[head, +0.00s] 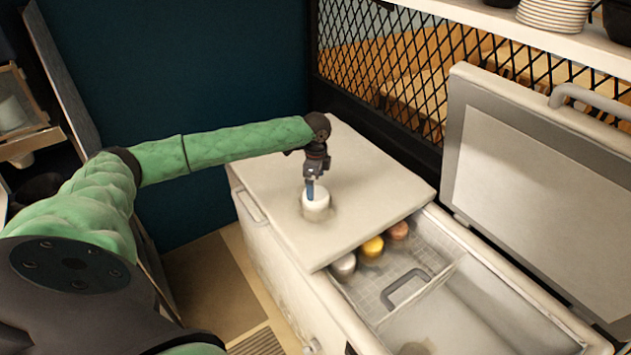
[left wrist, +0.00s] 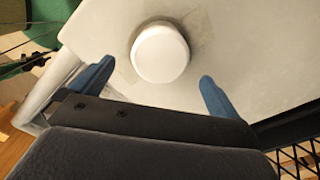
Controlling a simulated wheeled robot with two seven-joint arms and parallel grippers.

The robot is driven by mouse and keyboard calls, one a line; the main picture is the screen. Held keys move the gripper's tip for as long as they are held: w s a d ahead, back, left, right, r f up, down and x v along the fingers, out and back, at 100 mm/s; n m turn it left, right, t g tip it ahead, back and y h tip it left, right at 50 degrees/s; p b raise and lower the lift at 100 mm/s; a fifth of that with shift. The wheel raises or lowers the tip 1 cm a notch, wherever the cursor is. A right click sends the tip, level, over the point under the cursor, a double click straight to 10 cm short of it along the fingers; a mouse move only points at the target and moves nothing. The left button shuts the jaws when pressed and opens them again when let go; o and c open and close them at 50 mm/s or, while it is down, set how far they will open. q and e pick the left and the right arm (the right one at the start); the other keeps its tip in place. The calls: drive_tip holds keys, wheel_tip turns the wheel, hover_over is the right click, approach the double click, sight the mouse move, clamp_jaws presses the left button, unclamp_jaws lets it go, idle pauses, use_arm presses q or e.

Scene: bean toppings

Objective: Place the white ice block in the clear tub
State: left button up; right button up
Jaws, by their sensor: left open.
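A white, round, short block (head: 316,204), which I take for the white ice block, stands on the closed lid half of a chest freezer. It also shows in the left wrist view (left wrist: 160,53), upright on the pale lid. My left gripper (head: 312,188) points down just above and at the block in the head view. In the left wrist view its blue fingers (left wrist: 155,86) are spread wide with nothing between their tips, and the block lies beyond them. I cannot make out a clear tub for certain. My right gripper is not in view.
The freezer's open half holds a wire basket (head: 408,287) with a grey, a yellow and a reddish round item. Its raised lid (head: 548,180) stands at the right. A black mesh fence (head: 400,65) and a shelf with bowls are behind. The lid around the block is clear.

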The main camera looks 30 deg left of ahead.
use_arm(q)
wheel_tip(320, 180, up, 7)
drive_tip(key=p, duration=0.2)
drive_tip(key=shift+p, duration=0.3)
